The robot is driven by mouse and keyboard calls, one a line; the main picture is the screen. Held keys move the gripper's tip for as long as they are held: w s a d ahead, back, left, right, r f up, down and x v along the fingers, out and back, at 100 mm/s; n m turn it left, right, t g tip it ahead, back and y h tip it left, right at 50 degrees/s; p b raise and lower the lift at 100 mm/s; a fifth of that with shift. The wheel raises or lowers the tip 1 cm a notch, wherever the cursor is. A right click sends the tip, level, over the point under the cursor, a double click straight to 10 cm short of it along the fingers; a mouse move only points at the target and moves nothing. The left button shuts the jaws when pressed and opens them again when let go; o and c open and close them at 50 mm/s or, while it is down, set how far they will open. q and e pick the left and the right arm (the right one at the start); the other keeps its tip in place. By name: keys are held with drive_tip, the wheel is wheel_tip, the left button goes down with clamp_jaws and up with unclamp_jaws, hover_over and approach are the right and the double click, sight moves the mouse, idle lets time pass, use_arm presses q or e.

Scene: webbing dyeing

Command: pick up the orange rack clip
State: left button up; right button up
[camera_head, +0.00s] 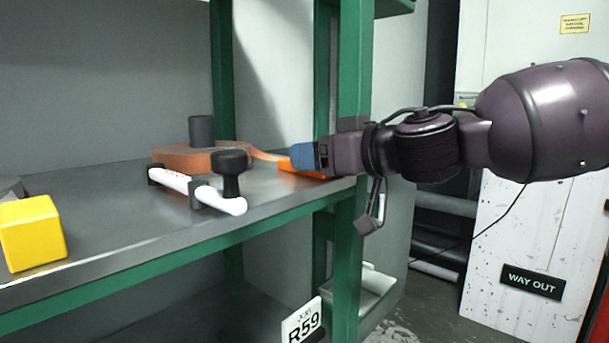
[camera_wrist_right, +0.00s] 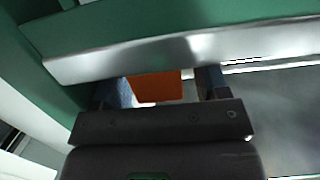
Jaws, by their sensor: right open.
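The orange rack clip (camera_head: 302,168) lies on the grey shelf (camera_head: 120,225) near the green upright, partly hidden behind my right gripper (camera_head: 308,157) in the head view. In the right wrist view the clip (camera_wrist_right: 157,86) shows as an orange block between the two fingers of my right gripper (camera_wrist_right: 165,84). The fingers stand apart, with a visible gap on the clip's right side; on its left side the finger looks close, and I cannot tell whether it touches. My left gripper is not in view.
A brown-orange coil (camera_head: 180,158) with a strap running toward the clip lies on the shelf. A white bar with a black knob (camera_head: 231,172) lies in front of it. A yellow block (camera_head: 32,233) sits at left. The green upright (camera_head: 352,80) stands close beside my right gripper.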

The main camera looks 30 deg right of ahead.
drive_tip(key=shift+w+a, duration=0.2)
drive_tip(key=shift+w, duration=0.25)
drive_tip(key=c, duration=1)
